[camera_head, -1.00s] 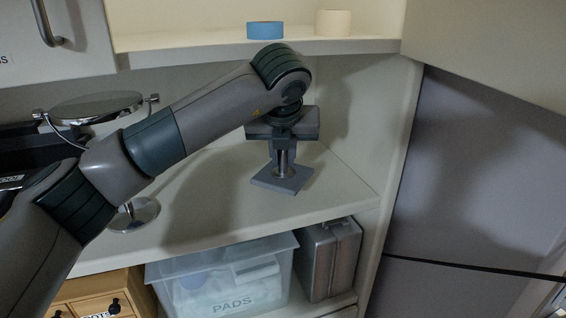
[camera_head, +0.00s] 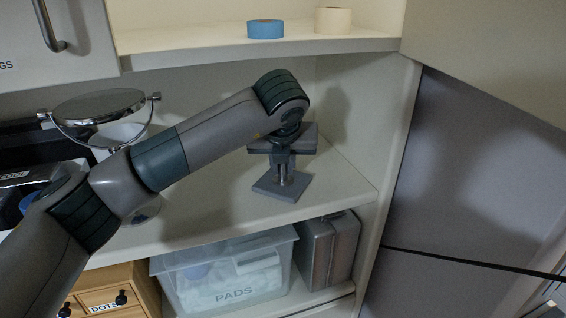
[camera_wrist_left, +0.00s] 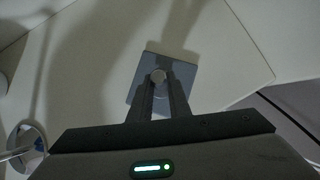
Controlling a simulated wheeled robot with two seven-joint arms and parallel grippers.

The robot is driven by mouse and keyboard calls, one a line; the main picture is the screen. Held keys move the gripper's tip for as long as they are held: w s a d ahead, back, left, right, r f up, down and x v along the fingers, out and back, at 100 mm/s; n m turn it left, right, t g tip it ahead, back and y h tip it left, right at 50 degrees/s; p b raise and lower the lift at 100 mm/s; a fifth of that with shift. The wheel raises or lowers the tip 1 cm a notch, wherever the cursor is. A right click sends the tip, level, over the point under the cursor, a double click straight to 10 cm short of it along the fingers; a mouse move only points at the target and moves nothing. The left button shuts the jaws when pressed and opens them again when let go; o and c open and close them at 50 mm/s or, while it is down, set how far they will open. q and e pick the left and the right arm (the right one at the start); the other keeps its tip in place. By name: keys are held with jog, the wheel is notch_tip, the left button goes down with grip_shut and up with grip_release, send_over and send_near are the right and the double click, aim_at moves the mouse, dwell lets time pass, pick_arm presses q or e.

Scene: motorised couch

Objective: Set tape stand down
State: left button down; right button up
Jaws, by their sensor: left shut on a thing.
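The tape stand (camera_head: 280,187) has a square grey base and a short upright post. It stands upright at the right part of the middle shelf (camera_head: 215,205); its base looks level with the shelf, but I cannot tell for sure whether it touches. My left gripper (camera_head: 283,168) points down from above and is shut on the post. In the left wrist view the two fingers (camera_wrist_left: 158,88) close around the round top of the post, with the base (camera_wrist_left: 150,65) beyond them. My right gripper is not in view.
A blue tape roll (camera_head: 265,29) and a cream roll (camera_head: 333,20) sit on the upper shelf. A round mirror (camera_head: 98,106) stands at left. Below are a PADS bin (camera_head: 225,280), a metal case (camera_head: 327,255) and a small drawer box (camera_head: 105,295). The shelf around the stand is clear.

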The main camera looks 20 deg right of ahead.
aim_at(283, 167)
pick_arm(q)
jog(key=c, duration=1.7)
grip_release()
jog(key=shift+o, duration=0.2)
jog(key=shift+r, duration=0.1)
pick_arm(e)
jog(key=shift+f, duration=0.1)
